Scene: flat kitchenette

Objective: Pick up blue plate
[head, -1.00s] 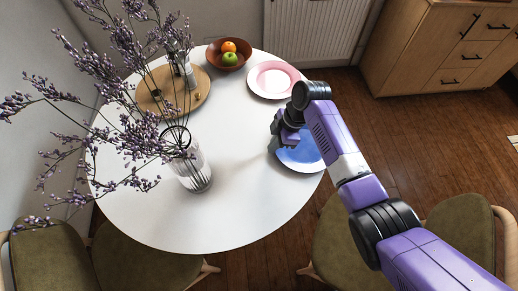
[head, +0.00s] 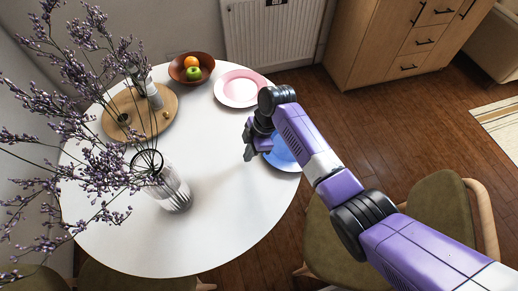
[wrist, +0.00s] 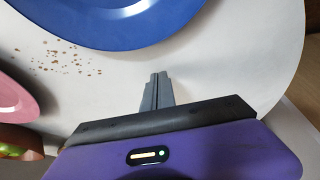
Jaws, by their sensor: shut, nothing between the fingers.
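The blue plate (head: 283,153) lies on the white round table near its right edge, partly hidden by my arm in the head view. In the wrist view the blue plate (wrist: 110,22) fills the top, cut off by the frame edge. My gripper (head: 249,153) is just left of the plate in the head view, over the table. In the wrist view the fingers of my gripper (wrist: 156,80) are together and empty, pointing at bare table below the plate's rim. I see no contact with the plate.
The table (head: 225,215) has clear white space at its front. A pink plate (head: 240,88), a fruit bowl (head: 180,75), a wooden board (head: 115,105) and a vase of purple flowers (head: 172,195) stand on it. A chair (head: 440,210) is near the right side.

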